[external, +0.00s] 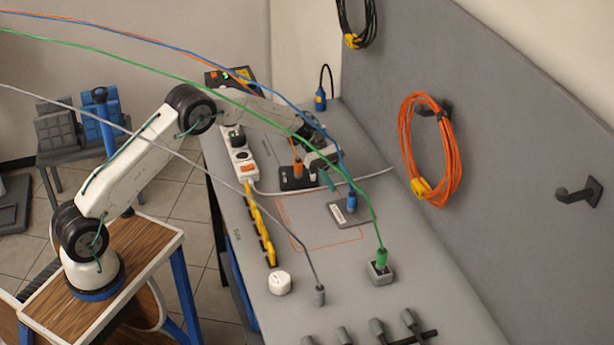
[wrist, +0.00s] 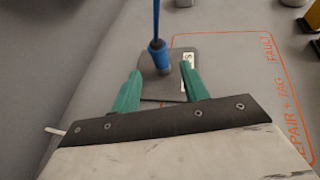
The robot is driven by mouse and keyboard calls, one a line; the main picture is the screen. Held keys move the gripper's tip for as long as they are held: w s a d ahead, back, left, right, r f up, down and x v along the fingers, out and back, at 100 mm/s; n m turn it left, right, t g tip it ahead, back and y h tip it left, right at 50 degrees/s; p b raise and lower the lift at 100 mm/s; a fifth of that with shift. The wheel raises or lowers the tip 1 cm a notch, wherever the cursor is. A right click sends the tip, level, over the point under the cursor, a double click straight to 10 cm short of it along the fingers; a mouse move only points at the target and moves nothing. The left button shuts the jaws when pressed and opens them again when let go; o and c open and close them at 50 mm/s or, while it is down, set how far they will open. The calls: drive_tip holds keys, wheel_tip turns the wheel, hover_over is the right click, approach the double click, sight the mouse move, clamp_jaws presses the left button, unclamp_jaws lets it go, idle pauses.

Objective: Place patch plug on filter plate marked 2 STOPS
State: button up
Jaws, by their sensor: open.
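A blue plug (external: 351,201) with a blue cable stands on a dark grey plate (external: 340,218) on the bench. In the wrist view the blue plug (wrist: 158,54) is just beyond the gap between my fingertips, over the plate (wrist: 152,92). The plate's white label (wrist: 188,58) is partly covered by a finger, so I cannot read it fully. My gripper (external: 331,180) has green fingers, is open and empty, and hangs close to the blue plug; its fingers also show in the wrist view (wrist: 158,78).
An orange plug (external: 297,168) stands on a black plate behind my gripper. A green plug (external: 381,258) stands on a grey block in front, and a grey plug (external: 319,295) on the bench. A power strip (external: 241,162) lies left. Cables hang across the arm. An orange outline (external: 320,248) marks bare bench.

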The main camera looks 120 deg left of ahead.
drive_tip(key=shift+v, duration=1.1)
drive_tip(key=w+d+r+m+g+h, duration=0.1)
drive_tip(key=w+d+r+m+g, duration=0.15)
drive_tip(key=d+r, duration=0.4)
drive_tip(key=w+d+r+m+g, duration=0.1)
drive_tip(key=w+d+r+m, duration=0.25)
drive_tip(key=d, duration=0.65)
drive_tip(key=s+d+r+m+g, duration=0.15)
drive_tip(key=d+r+m, duration=0.25)
drive_tip(key=d, duration=0.7)
drive_tip(key=s+d+r+m+g, duration=0.1)
drive_tip(key=d+r+m+g, duration=0.25)
drive_tip(key=d, duration=0.85)
drive_tip(key=s+d+r+m+g+y, duration=0.25)
drive_tip(key=s+d+m+y, duration=0.25)
drive_tip(key=s+d+m, duration=1.15)
drive_tip(key=s+d+f+y, duration=0.1)
drive_tip(key=s+d+f, duration=0.1)
drive_tip(key=s, duration=0.4)
drive_tip(key=s+d+f+y, duration=0.1)
drive_tip(key=s+d+f, duration=0.1)
drive_tip(key=s, duration=0.4)
drive_tip(key=shift+s+d+f+t+y, duration=0.3)
drive_tip(key=shift+s+d+f+t, duration=0.05)
drive_tip(key=shift+t, duration=0.05)
